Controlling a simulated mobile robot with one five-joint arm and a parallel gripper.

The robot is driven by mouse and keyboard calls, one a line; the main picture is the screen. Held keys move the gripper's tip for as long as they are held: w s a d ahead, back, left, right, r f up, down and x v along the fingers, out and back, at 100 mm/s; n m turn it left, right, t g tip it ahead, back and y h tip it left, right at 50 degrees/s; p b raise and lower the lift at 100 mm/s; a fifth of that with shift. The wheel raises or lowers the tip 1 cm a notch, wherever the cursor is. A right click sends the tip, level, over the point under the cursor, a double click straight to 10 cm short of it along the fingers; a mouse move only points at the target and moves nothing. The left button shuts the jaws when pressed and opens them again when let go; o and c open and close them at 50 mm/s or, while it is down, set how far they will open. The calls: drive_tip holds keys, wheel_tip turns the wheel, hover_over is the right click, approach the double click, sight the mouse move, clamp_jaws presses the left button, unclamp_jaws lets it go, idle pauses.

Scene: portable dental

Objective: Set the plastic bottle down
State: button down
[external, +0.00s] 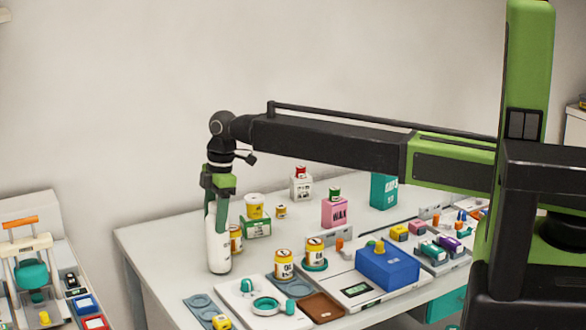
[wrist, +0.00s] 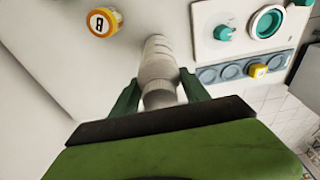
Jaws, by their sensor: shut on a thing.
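The plastic bottle (external: 218,248) is white and stands upright at the left part of the white table (external: 150,243). My gripper (external: 217,205) points down over it and is shut on its upper part. In the wrist view the bottle (wrist: 158,65) runs between the two green fingers of my gripper (wrist: 160,92). The bottle's base appears at table height, but I cannot tell whether it touches the surface.
A yellow-labelled jar (external: 236,238) stands close behind the bottle; it also shows in the wrist view (wrist: 103,22). A white panel with teal parts (external: 262,303) and a blue-grey strip (external: 203,308) lie in front. The table's left corner is bare.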

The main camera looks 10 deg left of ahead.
drive_tip(key=shift+f, duration=0.4)
drive_tip(key=c, duration=0.6)
unclamp_jaws()
drive_tip(key=shift+o, duration=0.2)
drive_tip(key=r+p, duration=0.4)
drive_tip(key=w+d+r+p, duration=0.1)
drive_tip(key=r+p, duration=0.7)
drive_tip(key=shift+w+d+r, duration=0.15)
drive_tip(key=shift+d+r, duration=0.05)
drive_tip(key=shift+f, duration=0.1)
